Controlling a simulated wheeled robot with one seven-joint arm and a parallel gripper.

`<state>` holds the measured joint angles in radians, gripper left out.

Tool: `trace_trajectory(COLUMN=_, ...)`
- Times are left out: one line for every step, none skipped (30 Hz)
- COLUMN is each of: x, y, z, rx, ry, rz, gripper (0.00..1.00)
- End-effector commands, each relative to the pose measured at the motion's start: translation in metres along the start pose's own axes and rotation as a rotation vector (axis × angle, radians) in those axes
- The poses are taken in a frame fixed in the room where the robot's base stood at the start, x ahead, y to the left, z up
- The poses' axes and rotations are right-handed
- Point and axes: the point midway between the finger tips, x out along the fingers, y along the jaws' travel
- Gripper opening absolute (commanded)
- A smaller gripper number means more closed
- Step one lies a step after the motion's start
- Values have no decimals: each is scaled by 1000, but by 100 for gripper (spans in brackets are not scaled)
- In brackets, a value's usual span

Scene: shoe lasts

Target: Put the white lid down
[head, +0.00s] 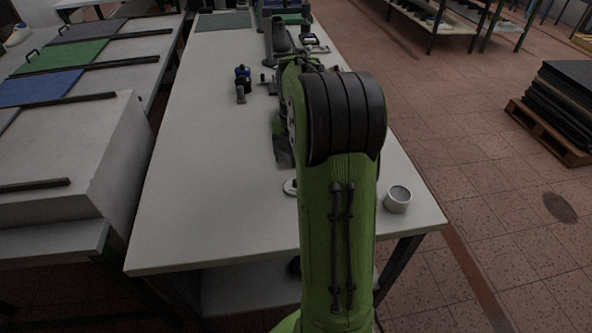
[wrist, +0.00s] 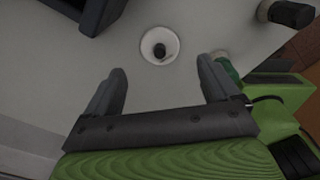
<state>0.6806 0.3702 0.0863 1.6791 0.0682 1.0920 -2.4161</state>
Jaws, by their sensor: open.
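The white lid (wrist: 151,52) is a round white disc with a dark knob in its middle. It lies on the pale table, just beyond my fingertips in the wrist view. In the head view the white lid (head: 289,187) shows only as a sliver, the rest hidden behind my arm. My gripper (wrist: 161,66) is open and empty, with one finger on either side below the lid and no visible contact. I cannot tell its height above the table. My arm hides most of the gripper area in the head view.
Blue and dark small items (head: 242,82) stand farther back on the long table (head: 200,180). The table's left front is clear. Grey boxes (head: 75,150) stand on the left; a loaded pallet (head: 560,105) is at right.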

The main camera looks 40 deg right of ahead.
Motion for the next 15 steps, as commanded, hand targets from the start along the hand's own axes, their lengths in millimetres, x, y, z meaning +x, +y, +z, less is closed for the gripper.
trace_trajectory(x=-20, y=1, z=0, rx=-1, ry=-3, rz=3, gripper=89)
trace_trajectory(x=-27, y=1, z=0, rx=0, ry=-3, rz=3, gripper=89)
trace_trajectory(x=-35, y=0, z=0, rx=0, ry=-3, rz=2, gripper=89)
trace_trajectory(x=-40, y=1, z=0, rx=0, ry=-2, rz=2, gripper=89)
trace_trajectory(x=-45, y=0, z=0, rx=0, ry=-1, rz=1, gripper=89)
trace_trajectory(x=-50, y=1, z=0, rx=-1, ry=-2, rz=1, gripper=89)
trace_trajectory(x=-53, y=0, z=0, rx=-1, ry=-1, rz=1, gripper=89)
trace_trajectory(x=-55, y=0, z=0, rx=-2, ry=0, rz=0, gripper=89)
trace_trajectory(x=-57, y=0, z=-1, rx=2, ry=-1, rz=1, gripper=89)
trace_trajectory(x=-60, y=1, z=-4, rx=13, ry=-4, rz=4, gripper=89)
trace_trajectory(x=-64, y=1, z=-9, rx=35, ry=-10, rz=10, gripper=89)
trace_trajectory(x=-70, y=2, z=-20, rx=85, ry=-22, rz=22, gripper=89)
trace_trajectory(x=-76, y=2, z=-32, rx=141, ry=-33, rz=37, gripper=89)
trace_trajectory(x=-83, y=2, z=-46, rx=209, ry=-44, rz=56, gripper=89)
trace_trajectory(x=-93, y=-1, z=-68, rx=318, ry=-57, rz=88, gripper=89)
